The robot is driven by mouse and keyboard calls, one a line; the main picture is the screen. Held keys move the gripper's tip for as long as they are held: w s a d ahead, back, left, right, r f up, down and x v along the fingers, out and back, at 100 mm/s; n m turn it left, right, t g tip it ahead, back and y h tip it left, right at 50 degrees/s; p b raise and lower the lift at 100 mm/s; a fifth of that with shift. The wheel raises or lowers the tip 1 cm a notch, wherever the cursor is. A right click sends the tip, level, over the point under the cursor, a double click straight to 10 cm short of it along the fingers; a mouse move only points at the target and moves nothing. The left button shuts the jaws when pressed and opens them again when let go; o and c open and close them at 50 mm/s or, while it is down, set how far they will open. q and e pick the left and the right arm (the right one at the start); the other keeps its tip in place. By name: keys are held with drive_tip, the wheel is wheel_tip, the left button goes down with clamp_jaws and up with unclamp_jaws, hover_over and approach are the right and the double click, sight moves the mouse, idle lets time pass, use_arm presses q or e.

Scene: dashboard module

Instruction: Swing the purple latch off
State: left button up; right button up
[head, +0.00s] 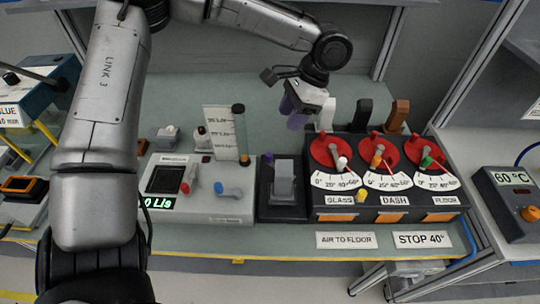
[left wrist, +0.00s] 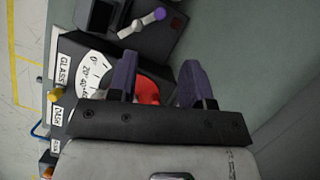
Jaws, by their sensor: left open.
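The purple latch (head: 268,158) shows as a small purple knob at the back left corner of a dark box (head: 265,205) in the head view. In the left wrist view a purple-tipped pale lever (left wrist: 140,22) lies across the dark box at the top. My left gripper (head: 300,110) has purple fingers and hangs behind and to the right of the latch, near the GLASS dial. In the left wrist view its fingers (left wrist: 157,82) are apart, with part of a red dial (left wrist: 148,92) showing between them. Nothing is held. My right gripper is not in view.
The dial panel (head: 385,217) with three red dials and coloured knobs stands right of the box. A grey console (head: 190,212) with a lit display stands left. A clear graduated column (head: 222,130) stands behind. Bare bench (head: 185,98) lies at the back.

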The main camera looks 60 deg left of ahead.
sight(270, 154)
use_arm(q)
drive_tip(key=b+x, duration=0.3)
drive_tip(key=x, duration=0.9)
drive_tip(key=shift+a+f+b, duration=0.1)
drive_tip(key=shift+f+b, duration=0.25)
